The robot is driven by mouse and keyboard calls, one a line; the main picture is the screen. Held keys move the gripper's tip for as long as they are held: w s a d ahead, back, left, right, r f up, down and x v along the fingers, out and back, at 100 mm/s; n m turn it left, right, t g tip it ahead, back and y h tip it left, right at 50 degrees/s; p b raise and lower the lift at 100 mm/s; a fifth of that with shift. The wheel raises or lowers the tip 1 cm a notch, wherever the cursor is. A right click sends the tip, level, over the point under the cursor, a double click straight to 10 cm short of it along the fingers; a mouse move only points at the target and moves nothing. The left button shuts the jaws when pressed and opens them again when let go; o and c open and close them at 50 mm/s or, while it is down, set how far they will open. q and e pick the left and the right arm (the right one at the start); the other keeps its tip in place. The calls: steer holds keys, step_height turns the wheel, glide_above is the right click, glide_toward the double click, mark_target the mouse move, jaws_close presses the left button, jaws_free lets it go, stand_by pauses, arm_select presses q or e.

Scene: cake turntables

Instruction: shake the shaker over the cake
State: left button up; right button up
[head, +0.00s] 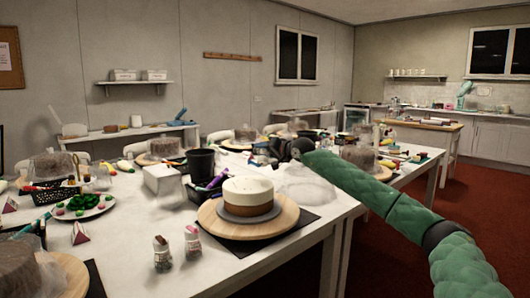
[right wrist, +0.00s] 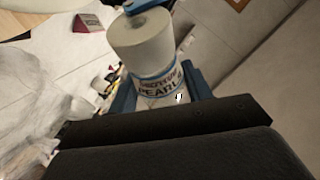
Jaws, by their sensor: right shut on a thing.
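The cake (head: 248,190), white above and brown below, stands on a grey board on a round wooden turntable (head: 220,226) in the head view. My right gripper (head: 272,150) is beyond the cake and a little to its right, above the far part of the table. In the right wrist view its blue fingers (right wrist: 160,88) are shut on a white shaker (right wrist: 146,48) with a "PEARLS" label. In the head view the held shaker is too small and dark to make out. My left gripper is not in view.
Two small shakers (head: 162,254) stand at the near table edge. A white box (head: 163,181), black cup (head: 201,163) and black basket (head: 205,194) are left of and behind the cake. A crumpled clear plastic cover (head: 307,184) lies to its right.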

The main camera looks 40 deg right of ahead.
steer(key=shift+s+a+f+b, duration=0.2)
steer(key=shift+f+b, duration=0.15)
steer(key=shift+b, duration=0.05)
steer(key=shift+r, duration=0.25)
steer(key=p, duration=0.1)
steer(key=w+p, duration=0.1)
steer(key=p, duration=0.1)
steer(key=w+m+g+p, duration=0.1)
steer(key=p, duration=0.1)
steer(key=shift+d+f, duration=0.25)
steer(key=shift+d, duration=0.15)
steer(key=shift+w+d+f, duration=0.1)
steer(key=shift+w+f, duration=0.05)
steer(key=shift+f, duration=0.05)
steer(key=shift+w+f+m+g+y, duration=0.15)
steer(key=shift+f+m+g+y, duration=0.15)
steer(key=shift+f, duration=0.05)
